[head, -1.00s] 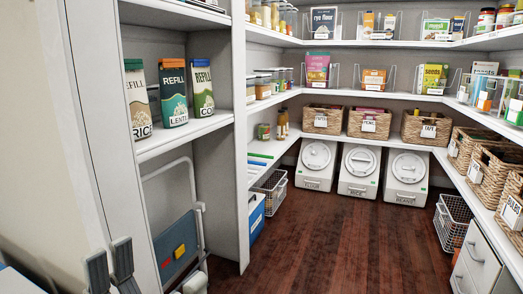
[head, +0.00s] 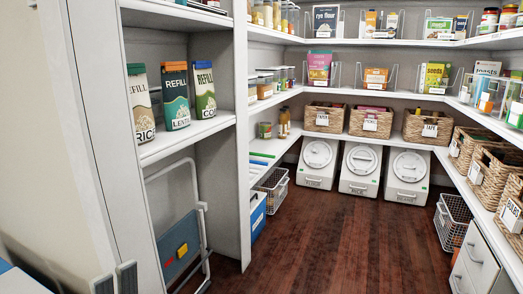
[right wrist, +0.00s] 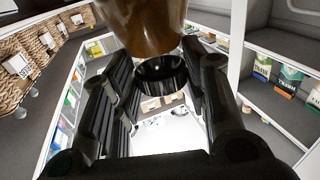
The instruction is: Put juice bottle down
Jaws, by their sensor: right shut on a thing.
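In the right wrist view, a brown bottle (right wrist: 145,25), which I take for the juice bottle, comes in from the top and narrows to a black ring-like end (right wrist: 160,75). My right gripper (right wrist: 162,85) is shut on it, with dark fingers on both sides. The rest of the bottle is out of frame, and its label does not show. The right gripper is not in the head view. Two grey fingers, apparently of my left gripper (head: 115,281), show at the bottom left of the head view. How far they are apart is unclear.
The left shelf (head: 190,137) holds several refill packs (head: 176,95). A folded step stool (head: 178,250) stands below. White bins (head: 360,168), wicker baskets (head: 323,118) and a wire basket (head: 452,222) line the back and right. The wooden floor (head: 325,235) is clear in the middle.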

